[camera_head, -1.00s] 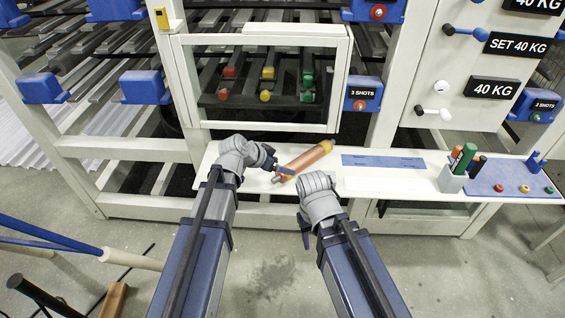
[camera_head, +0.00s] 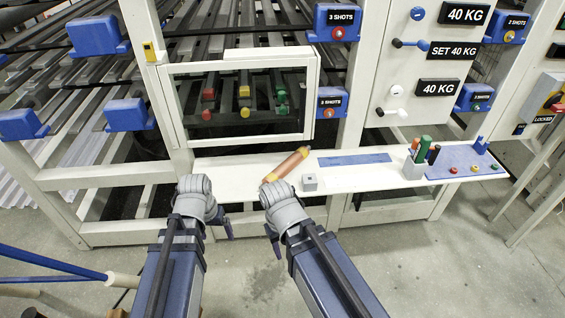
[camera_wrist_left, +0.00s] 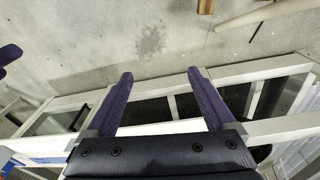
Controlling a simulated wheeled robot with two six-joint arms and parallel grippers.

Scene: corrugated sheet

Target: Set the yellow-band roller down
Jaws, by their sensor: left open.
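The yellow-band roller (camera_head: 285,165), an orange-brown cylinder with a yellow end, lies at a slant on the white shelf (camera_head: 232,168) in the head view. Its near end is partly hidden behind my right gripper's wrist. My left gripper (camera_head: 222,226) is in front of the shelf, to the left of the roller and apart from it. In the left wrist view its two purple fingers (camera_wrist_left: 160,98) are spread with nothing between them. My right gripper (camera_head: 272,236) hangs in front of the shelf below the roller; its jaws are too hidden to judge.
A small grey block (camera_head: 310,182) sits on the shelf right of the roller. Further right are a blue strip (camera_head: 354,159), a pen cup (camera_head: 414,168) and a blue mat (camera_head: 455,168). A white-framed window (camera_head: 240,103) stands behind the shelf. The floor in front is open.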

